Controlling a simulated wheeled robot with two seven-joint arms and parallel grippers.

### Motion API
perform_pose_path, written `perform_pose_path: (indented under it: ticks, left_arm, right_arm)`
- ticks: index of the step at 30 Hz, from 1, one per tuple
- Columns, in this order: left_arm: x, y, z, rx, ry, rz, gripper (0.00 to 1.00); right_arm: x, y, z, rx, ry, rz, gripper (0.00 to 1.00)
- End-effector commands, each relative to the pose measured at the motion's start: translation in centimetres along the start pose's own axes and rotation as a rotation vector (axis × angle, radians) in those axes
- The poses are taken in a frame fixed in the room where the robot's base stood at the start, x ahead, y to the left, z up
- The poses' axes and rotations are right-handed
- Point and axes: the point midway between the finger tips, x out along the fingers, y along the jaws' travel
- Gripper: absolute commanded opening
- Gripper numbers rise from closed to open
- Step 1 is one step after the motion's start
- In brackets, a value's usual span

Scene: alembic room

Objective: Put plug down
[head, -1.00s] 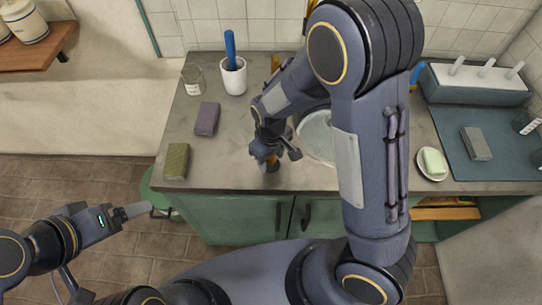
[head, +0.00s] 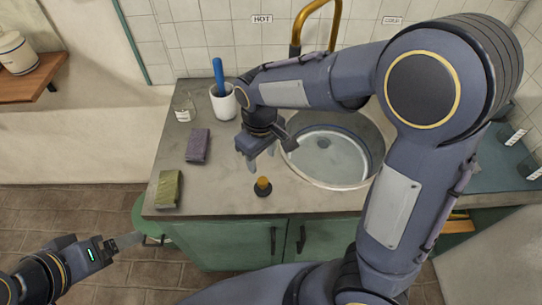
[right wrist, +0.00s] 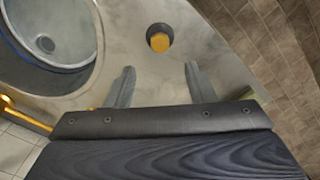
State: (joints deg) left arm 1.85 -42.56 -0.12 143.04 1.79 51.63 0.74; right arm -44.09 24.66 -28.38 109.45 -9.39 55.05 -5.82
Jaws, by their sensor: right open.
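My right gripper (head: 262,164) is open and empty, behind the plug in the head view. In the right wrist view its two fingers (right wrist: 159,78) are spread apart with bare counter between them. My left gripper (head: 138,238) is at the lower left, off the counter; its fingers look edge-on, so its opening is unclear.
The sink basin (head: 330,155) lies right of the plug. A purple block (head: 198,145), a green block (head: 169,189), a glass jar (head: 184,106) and a white cup (head: 223,102) with a blue-handled item are on the left counter. A brass tap (head: 299,28) rises behind.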

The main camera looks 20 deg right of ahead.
Motion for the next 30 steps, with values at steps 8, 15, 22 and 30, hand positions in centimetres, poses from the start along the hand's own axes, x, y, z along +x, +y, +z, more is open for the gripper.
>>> perform_pose_path:
  ticks: [8, 15, 22, 30]
  left_arm:
    - [0.0, 0.0, 0.0, 0.0, 0.0, 0.0, 0.83]
    - [0.0, 0.0, 0.0, 0.0, 0.0, 0.0, 0.83]
    - [0.0, 0.0, 0.0, 0.0, 0.0, 0.0, 0.83]
    - [0.0, 0.0, 0.0, 0.0, 0.0, 0.0, 0.83]
  right_arm:
    - [-1.3, 0.7, 1.7, 0.064, 0.042, -0.068, 0.49]
    - [-5.5, 1.9, 9.4, 0.315, 0.256, -0.268, 0.49]
    - [-7.4, 1.0, 16.1, 0.53, 0.467, -0.288, 0.49]
    - [-7.2, 0.2, 18.6, 0.634, 0.557, -0.242, 0.49]
